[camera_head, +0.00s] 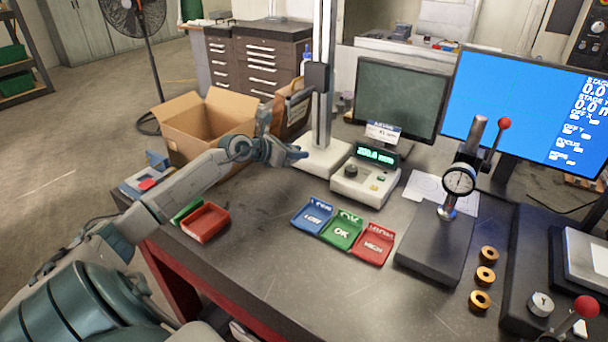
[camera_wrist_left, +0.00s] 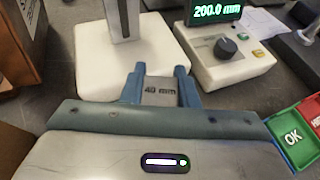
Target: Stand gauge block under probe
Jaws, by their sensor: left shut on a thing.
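My left gripper (camera_head: 298,153) is at the front left of the height gauge's white base (camera_head: 322,158). In the left wrist view, its two blue fingers (camera_wrist_left: 159,88) are shut on a grey gauge block (camera_wrist_left: 160,92) marked 40 mm. The block is at the near edge of the white base (camera_wrist_left: 95,60); I cannot tell whether it touches it. In the head view the block is not clearly seen. The gauge column (camera_head: 324,100) rises from the base, with a dark carriage (camera_head: 317,75) high up. The probe tip is not clear. My right gripper is not in view.
A readout box (camera_head: 364,180) showing 200.0 mm stands right of the base. Blue LOW (camera_head: 312,216), green OK (camera_head: 342,231) and red HIGH (camera_head: 373,246) trays lie in front. An open carton (camera_head: 205,125) is left of the column. A dial stand (camera_head: 435,248) is at right.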

